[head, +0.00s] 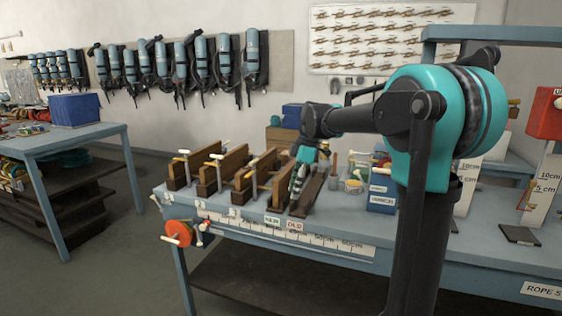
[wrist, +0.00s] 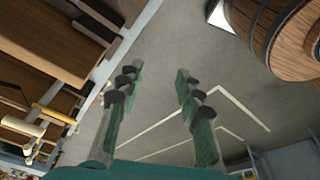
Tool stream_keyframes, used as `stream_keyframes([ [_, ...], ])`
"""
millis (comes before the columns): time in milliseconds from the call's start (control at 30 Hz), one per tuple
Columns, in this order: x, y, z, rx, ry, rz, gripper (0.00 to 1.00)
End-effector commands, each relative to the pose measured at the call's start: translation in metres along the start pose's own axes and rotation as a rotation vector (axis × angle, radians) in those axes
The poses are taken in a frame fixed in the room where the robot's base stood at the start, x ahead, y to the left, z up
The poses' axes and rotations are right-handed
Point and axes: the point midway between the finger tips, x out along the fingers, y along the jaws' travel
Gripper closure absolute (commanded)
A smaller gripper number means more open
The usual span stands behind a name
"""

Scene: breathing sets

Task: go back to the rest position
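In the head view my gripper (head: 298,180) is small and hangs at the front part of the workbench, in front of the wooden blocks and close to the dark wooden piece (head: 308,195). I cannot tell from the head view whether it touches anything. My arm reaches across the right half of the head view and hides part of the bench.
The workbench (head: 460,245) carries wooden blocks with clamps (head: 207,170), a blue box (head: 382,190) and a red box (head: 546,113) on a stand. An orange reel (head: 178,233) hangs at its front left corner. Another table (head: 75,138) stands left, with open floor between.

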Motion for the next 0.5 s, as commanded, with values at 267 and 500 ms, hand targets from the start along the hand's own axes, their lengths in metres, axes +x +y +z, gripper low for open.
stream_keyframes([
  [267, 0.08, -0.102, 0.085, 0.712, -0.039, 0.197, 0.64],
  [500, 0.147, -0.201, 0.14, 1.272, 0.015, 0.379, 0.64],
])
